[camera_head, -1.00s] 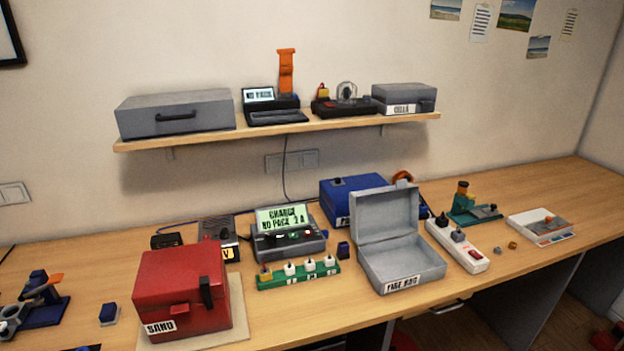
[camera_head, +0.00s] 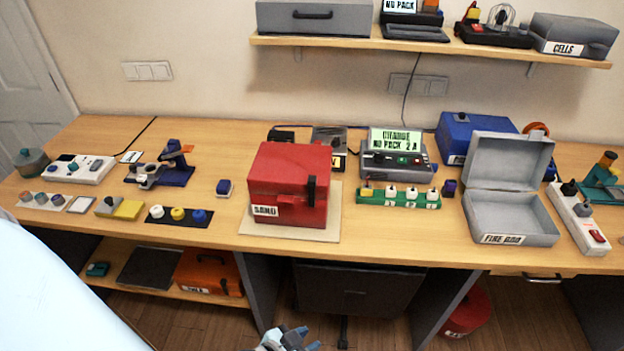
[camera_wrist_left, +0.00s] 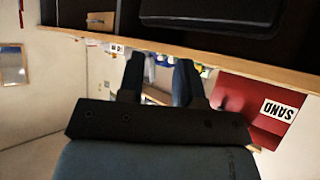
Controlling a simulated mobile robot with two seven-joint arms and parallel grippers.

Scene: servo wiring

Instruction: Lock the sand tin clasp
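The sand tin (camera_head: 285,172) is a red box with a white SAND label on its front, standing on a beige board (camera_head: 325,228) near the table's front edge. Its lid looks down. The dark clasp (camera_head: 312,191) is an upright strip on the front face, right of the label; I cannot tell whether it is locked. My left gripper (camera_head: 294,337) is low in front of the table, below the tin and apart from it. In the left wrist view its two fingers (camera_wrist_left: 160,78) are spread with nothing between them; the tin (camera_wrist_left: 237,100) shows upside down beside them. My right gripper is out of view.
A charger (camera_head: 397,160), a green strip with several knobs (camera_head: 398,197) and an open grey fire bag box (camera_head: 508,215) stand right of the tin. A small blue block (camera_head: 224,187) is left. A dark drawer unit (camera_head: 355,290) is under the table.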

